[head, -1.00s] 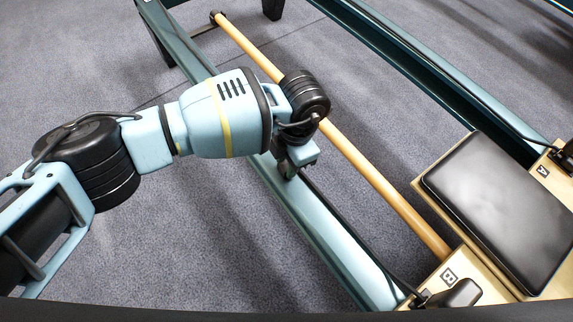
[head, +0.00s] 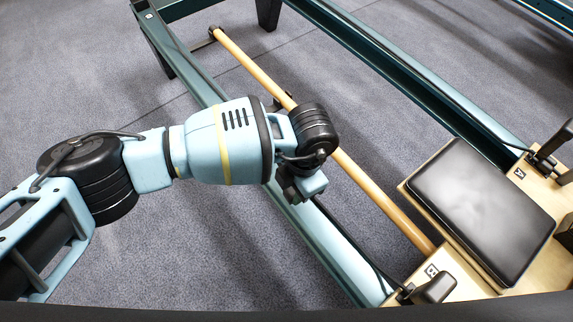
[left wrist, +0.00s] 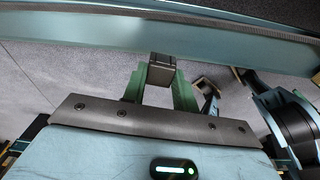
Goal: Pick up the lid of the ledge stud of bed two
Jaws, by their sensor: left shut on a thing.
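My left gripper (head: 300,190) is over the near pale blue rail (head: 325,240) of the bed frame, and my wrist hides part of it in the head view. In the left wrist view its two green fingers (left wrist: 162,88) are shut on a small dark block-shaped lid (left wrist: 162,70). The lid sits between the fingertips, near the pale blue rail (left wrist: 110,35) in that view. I cannot tell from these frames whether the lid touches the rail. The stud itself is not clearly seen. My right gripper is not in view.
A wooden bar (head: 375,190) runs lengthwise between the rails, just beyond my gripper. A black padded carriage (head: 480,210) on a wooden base stands at the right, with blocks marked A and B. Open grey carpet (head: 215,240) lies on the near side.

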